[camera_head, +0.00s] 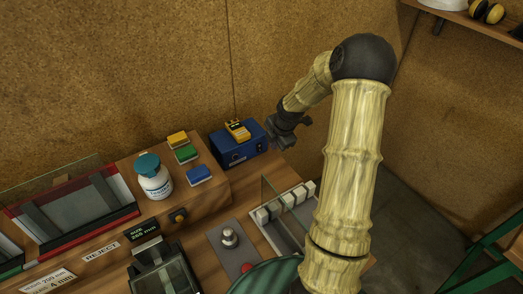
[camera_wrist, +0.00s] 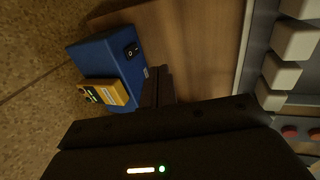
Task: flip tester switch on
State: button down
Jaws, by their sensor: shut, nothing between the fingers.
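The tester appears to be a blue box (camera_head: 225,154) on the wooden bench, near the back wall. In the wrist view the blue box (camera_wrist: 92,55) shows a small black rocker switch (camera_wrist: 132,50) with white marks on one face. Whether the switch is on or off I cannot tell. A yellow device (camera_head: 237,130) rests on top of the box; the wrist view shows it too (camera_wrist: 108,92). My gripper (camera_head: 275,134) is just right of the box. Its closed fingers (camera_wrist: 158,76) are empty and lie near the switch face, apparently without touching the switch.
Left of the box are yellow, green (camera_head: 186,154) and blue blocks and a white bottle (camera_head: 153,181) with a teal lid. A tray with white blocks (camera_head: 286,210) and a grey panel with a knob (camera_head: 230,238) are in front. Bare wood lies right of the box.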

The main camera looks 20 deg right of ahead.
aim_at(259, 148)
jog(key=p+x, duration=0.2)
jog(key=x, duration=0.7)
jog(key=shift+w+a+f, duration=0.1)
jog(key=shift+w+f, duration=0.05)
jog(key=shift+f, duration=0.2)
jog(key=shift+w+a+p, duration=0.2)
jog(key=shift+w+p, duration=0.45)
jog(key=shift+w, duration=0.55)
jog(key=shift+w+a+f, duration=0.1)
jog(key=shift+w+f, duration=0.1)
jog(key=shift+w, duration=0.55)
jog(key=shift+w+f+b, duration=0.2)
jog(key=shift+f+b, duration=0.1)
jog(key=shift+b, duration=0.15)
jog(key=shift+w+r, duration=0.1)
jog(key=shift+r, duration=0.05)
